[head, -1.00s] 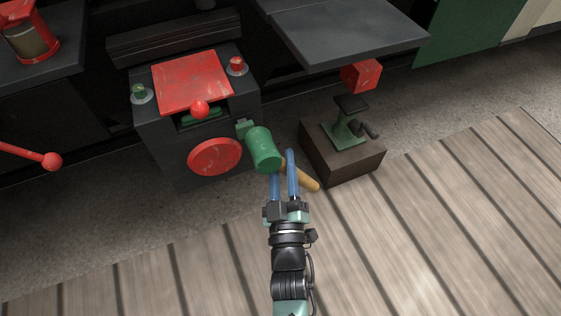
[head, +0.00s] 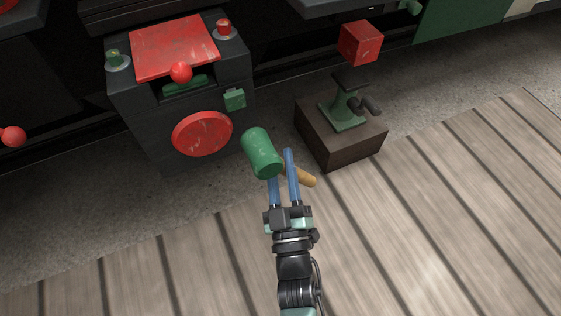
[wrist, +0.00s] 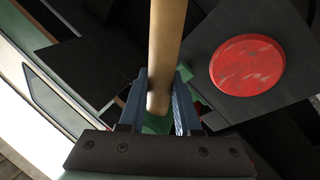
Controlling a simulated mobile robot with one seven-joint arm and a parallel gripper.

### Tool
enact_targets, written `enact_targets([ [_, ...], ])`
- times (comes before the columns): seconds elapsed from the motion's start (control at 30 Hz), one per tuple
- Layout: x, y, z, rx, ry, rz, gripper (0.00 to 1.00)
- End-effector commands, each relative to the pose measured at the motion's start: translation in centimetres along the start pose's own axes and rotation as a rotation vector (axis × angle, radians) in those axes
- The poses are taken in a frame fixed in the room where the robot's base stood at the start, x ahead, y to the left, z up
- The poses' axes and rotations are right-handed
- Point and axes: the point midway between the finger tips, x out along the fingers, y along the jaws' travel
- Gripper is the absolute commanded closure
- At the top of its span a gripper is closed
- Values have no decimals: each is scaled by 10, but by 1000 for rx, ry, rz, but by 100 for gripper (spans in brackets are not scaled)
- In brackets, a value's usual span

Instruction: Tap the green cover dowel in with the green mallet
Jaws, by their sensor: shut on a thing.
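The green mallet has a barrel-shaped green head (head: 262,152) and a tan wooden handle (head: 306,178). My gripper (head: 281,165) is shut on the handle, just right of the head. In the wrist view, the handle (wrist: 167,45) runs up between the blue fingers (wrist: 160,100). A short green dowel (head: 115,54) stands upright in a pale round seat at the left of the dark box's top, beside the red cover (head: 174,46). A red dowel (head: 224,27) stands at the cover's right. The mallet is held low in front of the box, apart from both dowels.
The dark box (head: 150,115) carries a red knob (head: 181,72), a red disc (head: 202,133) and a green block (head: 235,99). A brown block (head: 350,152) with a green stand is to the right, near a red cube (head: 361,43). The plank floor is clear.

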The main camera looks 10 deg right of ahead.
Motion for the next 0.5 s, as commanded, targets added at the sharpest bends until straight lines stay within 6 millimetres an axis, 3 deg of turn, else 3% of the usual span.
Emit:
enact_targets([
  [0.5,51,-22,5,2,7,4,100],
])
